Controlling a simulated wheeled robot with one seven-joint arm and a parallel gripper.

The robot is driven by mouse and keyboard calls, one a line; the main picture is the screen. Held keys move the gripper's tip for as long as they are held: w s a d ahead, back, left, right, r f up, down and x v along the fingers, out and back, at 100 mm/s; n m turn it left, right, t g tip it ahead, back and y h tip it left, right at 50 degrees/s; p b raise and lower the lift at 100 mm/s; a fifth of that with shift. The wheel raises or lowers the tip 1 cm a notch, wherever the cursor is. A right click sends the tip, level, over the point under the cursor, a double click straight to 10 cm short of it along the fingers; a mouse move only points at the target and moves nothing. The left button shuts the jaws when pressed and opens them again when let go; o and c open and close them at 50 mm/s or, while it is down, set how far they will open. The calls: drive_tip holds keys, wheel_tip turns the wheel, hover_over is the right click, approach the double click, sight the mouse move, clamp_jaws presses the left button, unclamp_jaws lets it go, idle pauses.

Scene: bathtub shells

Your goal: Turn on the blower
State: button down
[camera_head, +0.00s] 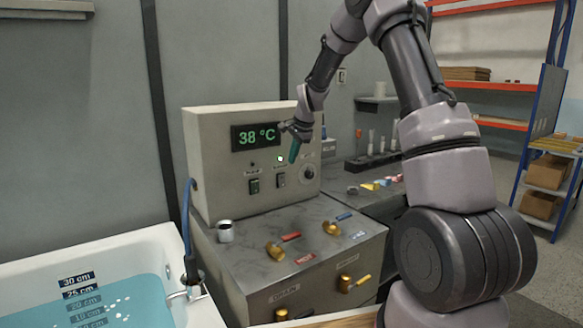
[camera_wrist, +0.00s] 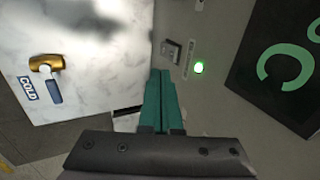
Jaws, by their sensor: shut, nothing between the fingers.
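The beige control box (camera_head: 205,150) has two rocker switches under a green "38 °C" display (camera_head: 256,137). The left switch (camera_head: 254,186) has a dark lamp (camera_head: 252,163) above it. The small labels are too blurred to read, so I cannot tell which is the blower's. My gripper (camera_head: 293,153) is shut and empty, its teal fingers in front of the panel, right of the lit lamp. In the wrist view, the fingers (camera_wrist: 163,84) point toward a switch (camera_wrist: 171,50) beside the lit lamp (camera_wrist: 199,67); contact is unclear.
A round knob (camera_head: 308,172) sits right of the switches. The marble-topped cabinet (camera_head: 245,255) below carries brass taps and a metal cup (camera_head: 225,231). A water-filled bathtub (camera_head: 150,245) stands at left. A bench with bottles (camera_head: 371,143) is behind at right.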

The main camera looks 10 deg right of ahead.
drive_tip(key=shift+s+d+r, duration=0.1)
drive_tip(key=shift+s+r, duration=0.05)
drive_tip(key=shift+r, duration=1)
drive_tip(key=shift+s+d+r, duration=0.1)
drive_tip(key=shift+s+r, duration=0.05)
drive_tip(key=shift+r, duration=0.95)
drive_tip(key=s+d+r+n+t, duration=0.1)
drive_tip(key=s+r+n, duration=0.1)
drive_tip(key=s+r, duration=0.6)
drive_tip(key=s+d+r+n, duration=0.2)
drive_tip(key=s+r, duration=0.4)
drive_tip(key=s, duration=0.3)
drive_tip(key=s+d+n+t, duration=0.1)
drive_tip(key=s+n, duration=0.4)
drive_tip(key=s, duration=1.7)
drive_tip(key=shift+s+d+r+t, duration=0.2)
drive_tip(key=shift+s+r+t, duration=0.1)
drive_tip(key=shift+s, duration=0.1)
drive_tip(key=shift+a, duration=0.1)
